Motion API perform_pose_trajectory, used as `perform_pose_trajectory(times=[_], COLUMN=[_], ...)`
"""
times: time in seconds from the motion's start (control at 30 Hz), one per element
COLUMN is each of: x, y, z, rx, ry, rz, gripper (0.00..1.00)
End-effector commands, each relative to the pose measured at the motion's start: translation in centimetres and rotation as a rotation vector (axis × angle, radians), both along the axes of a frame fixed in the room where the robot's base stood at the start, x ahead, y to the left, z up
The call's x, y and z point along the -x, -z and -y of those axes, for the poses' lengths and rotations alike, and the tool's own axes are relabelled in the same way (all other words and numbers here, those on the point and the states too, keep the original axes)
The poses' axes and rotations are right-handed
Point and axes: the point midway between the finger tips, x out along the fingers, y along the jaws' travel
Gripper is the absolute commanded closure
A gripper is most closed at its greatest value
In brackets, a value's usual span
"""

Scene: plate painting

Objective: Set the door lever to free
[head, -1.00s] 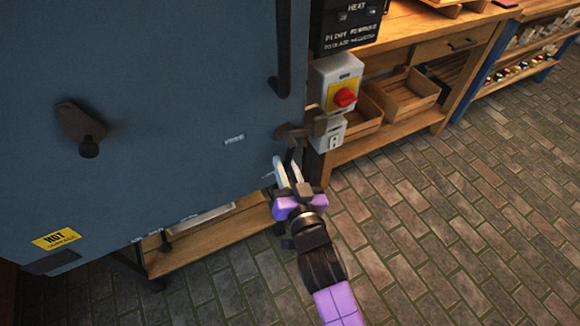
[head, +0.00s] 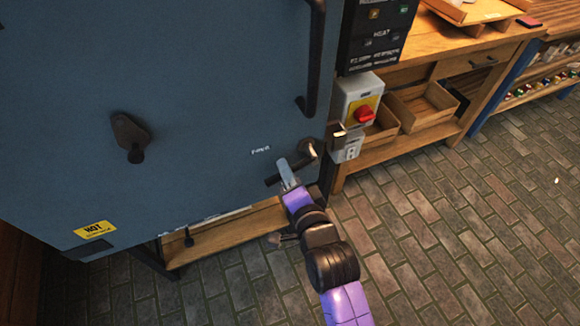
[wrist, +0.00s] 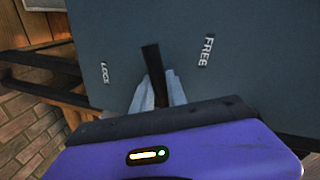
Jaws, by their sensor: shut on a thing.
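The door lever (head: 272,181) is a dark bar on the blue door (head: 200,90), running down and left from its round pivot (head: 309,149) near the door's right edge. The small white label (head: 260,150) lies up and left of the lever. In the wrist view the lever (wrist: 152,65) stands between the FREE label (wrist: 208,50) and the LOCK label (wrist: 104,72), aligned with neither. My gripper (head: 286,172) is shut on the lever, with its pale fingers (wrist: 158,92) on both sides of the bar. The gripped part is partly hidden.
A grey switch box with a red knob (head: 364,114) is just right of the door. A long dark handle (head: 315,60) and another dark knob (head: 130,135) are on the door. A wooden bench (head: 440,90) stands behind. The brick floor (head: 460,240) is open at right.

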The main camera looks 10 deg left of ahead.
Motion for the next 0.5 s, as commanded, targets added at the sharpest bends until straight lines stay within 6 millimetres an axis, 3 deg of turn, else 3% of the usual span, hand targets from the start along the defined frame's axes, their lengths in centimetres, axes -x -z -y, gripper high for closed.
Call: perform_pose_trajectory(times=[0.1,0.5], x=[0.1,0.2], y=[-1.2,-2.3], z=[-0.1,-0.2], rx=[-0.079,-0.258], ry=[0.002,0.003], rz=[-0.053,-0.173], gripper=[1.0,1.0])
